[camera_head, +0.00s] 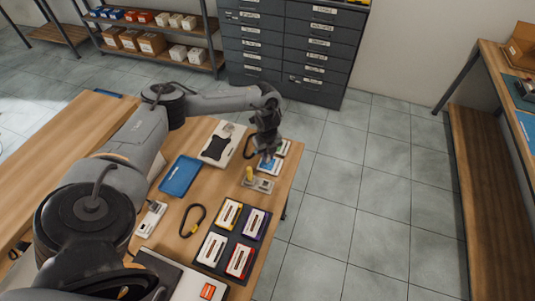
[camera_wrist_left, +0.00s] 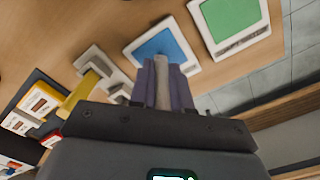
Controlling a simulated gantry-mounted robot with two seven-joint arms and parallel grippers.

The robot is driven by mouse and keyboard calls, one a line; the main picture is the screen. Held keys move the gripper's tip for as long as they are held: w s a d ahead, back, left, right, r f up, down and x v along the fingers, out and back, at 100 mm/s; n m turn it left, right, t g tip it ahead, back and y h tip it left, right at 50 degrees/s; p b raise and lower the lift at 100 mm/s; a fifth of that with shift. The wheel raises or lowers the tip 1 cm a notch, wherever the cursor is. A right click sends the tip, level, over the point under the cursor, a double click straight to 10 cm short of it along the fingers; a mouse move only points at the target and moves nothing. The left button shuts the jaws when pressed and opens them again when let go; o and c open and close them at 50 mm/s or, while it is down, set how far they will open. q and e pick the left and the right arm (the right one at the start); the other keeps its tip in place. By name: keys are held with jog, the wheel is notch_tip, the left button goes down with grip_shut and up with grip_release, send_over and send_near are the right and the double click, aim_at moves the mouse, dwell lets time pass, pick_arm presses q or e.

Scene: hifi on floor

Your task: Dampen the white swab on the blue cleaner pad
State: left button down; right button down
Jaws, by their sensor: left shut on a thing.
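My left gripper (camera_head: 267,157) is at the far right corner of the workbench, over the blue cleaner pad (camera_head: 267,167). In the left wrist view its purple fingers (camera_wrist_left: 163,82) are shut on a pale, narrow piece between them, which appears to be the white swab (camera_wrist_left: 162,72). The swab's end overlaps the near part of the blue pad (camera_wrist_left: 158,46), which sits in a white tray. I cannot tell whether they touch. The swab is hidden in the head view. My right gripper is not in view.
A green pad (camera_wrist_left: 228,14) in a white tray lies beside the blue one. Several cassettes lie on a dark mat (camera_head: 233,237). A blue tray (camera_head: 180,176) and black loop (camera_head: 186,222) are farther left.

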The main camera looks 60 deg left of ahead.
pick_arm(q)
jog(key=shift+f, duration=0.45)
dwell(0.3)
dwell(0.8)
jog(key=shift+f, duration=0.1)
dwell(0.7)
jog(key=shift+r+p, duration=0.8)
jog(key=shift+p, duration=0.05)
notch_tip(320, 180, up, 6)
jog(key=p, duration=0.5)
jog(key=shift+f, duration=0.2)
